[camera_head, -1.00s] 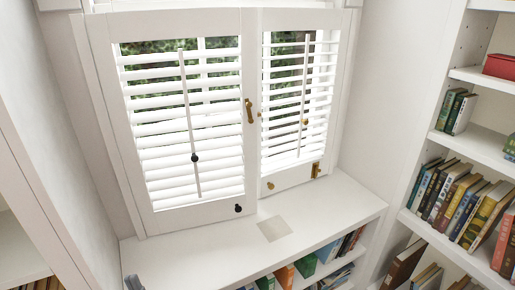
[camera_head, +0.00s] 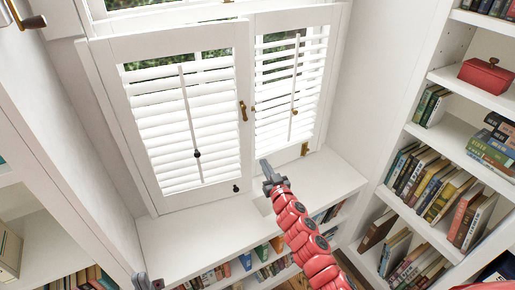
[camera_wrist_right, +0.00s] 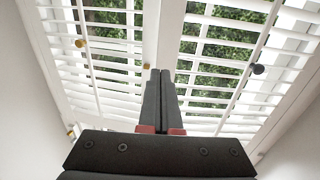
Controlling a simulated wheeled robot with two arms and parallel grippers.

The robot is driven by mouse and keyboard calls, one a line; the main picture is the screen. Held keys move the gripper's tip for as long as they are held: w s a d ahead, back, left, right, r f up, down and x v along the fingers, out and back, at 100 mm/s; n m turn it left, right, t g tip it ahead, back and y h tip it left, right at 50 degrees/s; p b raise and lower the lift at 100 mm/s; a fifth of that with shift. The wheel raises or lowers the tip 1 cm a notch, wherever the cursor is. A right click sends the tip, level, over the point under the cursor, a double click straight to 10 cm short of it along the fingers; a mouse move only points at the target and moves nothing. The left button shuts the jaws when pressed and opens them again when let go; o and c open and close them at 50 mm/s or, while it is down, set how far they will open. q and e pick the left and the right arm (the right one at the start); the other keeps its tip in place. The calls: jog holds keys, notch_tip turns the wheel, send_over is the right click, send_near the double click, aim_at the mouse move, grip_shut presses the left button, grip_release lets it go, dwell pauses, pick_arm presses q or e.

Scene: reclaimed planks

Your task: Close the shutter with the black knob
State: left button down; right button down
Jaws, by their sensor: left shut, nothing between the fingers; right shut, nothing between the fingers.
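The left shutter (camera_head: 216,192) is a white louvred panel with a black knob (camera_head: 197,154) on its tilt rod and another black knob on its bottom rail (camera_head: 236,188). Its slats are tilted; the right wrist view shows foliage through gaps between them, with the rod's black knob (camera_wrist_right: 258,69) at right. The right shutter (camera_head: 250,75) has a brass knob (camera_head: 295,111) on its rod. My right gripper (camera_head: 265,166) is shut and empty, in front of the right shutter's lower part, right of the black knobs. My left gripper (camera_head: 146,281) is shut, partly cut off at the bottom edge.
A white sill (camera_head: 180,235) lies below the shutters, with books on shelves under it. Tall bookshelves (camera_head: 425,80) stand at right, holding a red box (camera_head: 489,75). A brass latch (camera_head: 243,110) sits on the left shutter's inner edge. A white wall (camera_head: 75,130) closes the left side.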

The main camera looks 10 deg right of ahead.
send_near(249, 137)
jog(key=w, duration=0.1)
jog(key=w+b, duration=0.1)
jog(key=w, duration=0.3)
jog(key=shift+w+a+f, duration=0.1)
jog(key=shift+a, duration=0.2)
jog(key=shift+w+f+b, duration=0.15)
jog(key=shift+w+b, duration=0.15)
jog(key=shift+b, duration=0.25)
jog(key=shift+w+a, duration=0.1)
jog(key=shift+w, duration=0.4)
